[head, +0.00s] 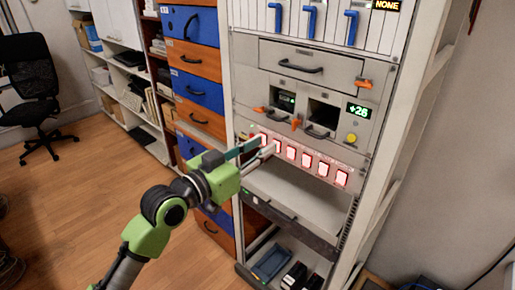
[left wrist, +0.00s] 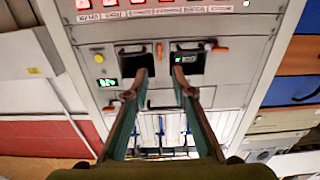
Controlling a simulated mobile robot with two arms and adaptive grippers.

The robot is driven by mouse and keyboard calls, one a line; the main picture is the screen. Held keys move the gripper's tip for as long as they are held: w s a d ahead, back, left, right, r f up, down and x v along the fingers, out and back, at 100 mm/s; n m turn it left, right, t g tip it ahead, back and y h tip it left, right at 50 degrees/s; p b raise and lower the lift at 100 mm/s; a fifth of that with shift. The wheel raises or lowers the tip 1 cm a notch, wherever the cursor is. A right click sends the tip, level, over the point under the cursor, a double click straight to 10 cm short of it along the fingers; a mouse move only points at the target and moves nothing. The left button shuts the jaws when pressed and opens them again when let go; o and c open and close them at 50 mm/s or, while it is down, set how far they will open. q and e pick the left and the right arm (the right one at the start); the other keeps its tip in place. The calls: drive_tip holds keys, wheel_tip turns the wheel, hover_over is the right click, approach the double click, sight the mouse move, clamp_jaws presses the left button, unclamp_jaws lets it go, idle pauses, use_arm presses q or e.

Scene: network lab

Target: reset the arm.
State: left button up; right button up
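My left arm, green and black, comes in from the lower left in the head view. Its gripper (head: 268,146) is in front of the rack's row of red-lit square buttons (head: 305,159), near the row's left end. In the left wrist view, which shows the rack upside down, the two fingers of the gripper (left wrist: 160,80) are apart with nothing between them. Whether the fingertips touch the panel, I cannot tell. My right gripper is in neither view.
The rack (head: 390,130) has a drawer (head: 310,64), two small bays, a "+25" display (head: 358,110), a yellow knob (head: 351,138) and blue handles above. A pulled-out shelf (head: 300,195) lies below the buttons. Blue and orange drawers (head: 195,90) stand left. Wooden floor (head: 90,190) is open at left.

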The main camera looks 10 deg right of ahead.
use_arm(q)
drive_tip(key=shift+s+a, duration=0.3)
